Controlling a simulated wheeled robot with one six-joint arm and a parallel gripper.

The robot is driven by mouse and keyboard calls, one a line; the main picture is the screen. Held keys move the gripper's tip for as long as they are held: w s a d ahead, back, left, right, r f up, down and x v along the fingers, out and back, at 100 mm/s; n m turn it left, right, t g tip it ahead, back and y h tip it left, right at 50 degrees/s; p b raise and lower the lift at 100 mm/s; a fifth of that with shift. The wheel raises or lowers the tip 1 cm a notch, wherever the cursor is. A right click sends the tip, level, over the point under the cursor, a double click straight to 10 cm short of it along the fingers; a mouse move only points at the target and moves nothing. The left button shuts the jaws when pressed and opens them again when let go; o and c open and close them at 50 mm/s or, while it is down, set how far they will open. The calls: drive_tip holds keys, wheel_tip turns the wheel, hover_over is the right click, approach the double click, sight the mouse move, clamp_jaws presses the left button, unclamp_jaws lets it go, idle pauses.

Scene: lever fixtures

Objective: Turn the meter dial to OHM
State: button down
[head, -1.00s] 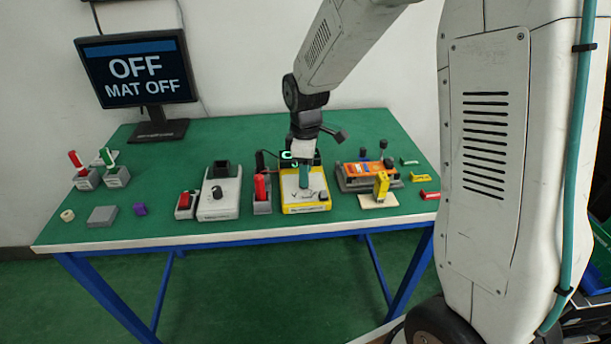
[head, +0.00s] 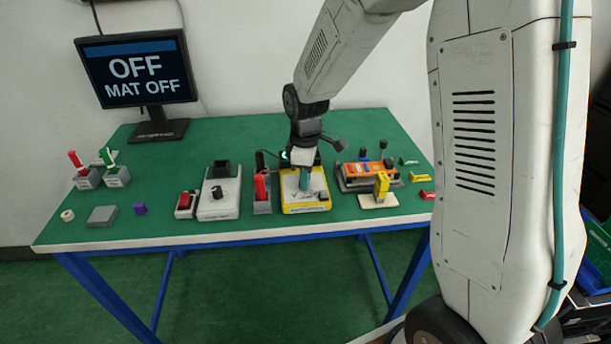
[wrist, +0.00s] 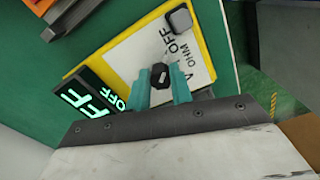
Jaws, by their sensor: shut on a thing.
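The meter has a yellow case (head: 289,209) with a white face, and stands on the bench right of the middle in the head view. In the wrist view its white face (wrist: 128,52) carries the letters V, OFF and OHM on the right. The meter display (wrist: 90,98) reads OFF in green. The black dial (wrist: 159,70) has a small pale mark, whose direction I cannot tell. My gripper (wrist: 160,82) is shut on the dial, a teal finger on each side. In the head view my gripper (head: 306,184) points down onto the meter and hides the dial.
A grey knob (wrist: 180,20) sits on the meter's corner. A red-handled lever (head: 261,189) stands close left of the meter. An orange device (head: 362,171) and yellow handle (head: 382,184) stand close right. The monitor (head: 136,68) reads OFF, MAT OFF.

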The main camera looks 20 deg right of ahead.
drive_tip(key=m, duration=0.4)
drive_tip(key=shift+s+a+m, duration=0.1)
drive_tip(key=shift+m, duration=2.1)
drive_tip(key=c, duration=1.2)
unclamp_jaws()
drive_tip(key=shift+c, duration=0.2)
drive_tip(key=shift+r, duration=0.1)
wheel_tip(320, 180, up, 8)
drive_tip(key=shift+f, duration=0.15)
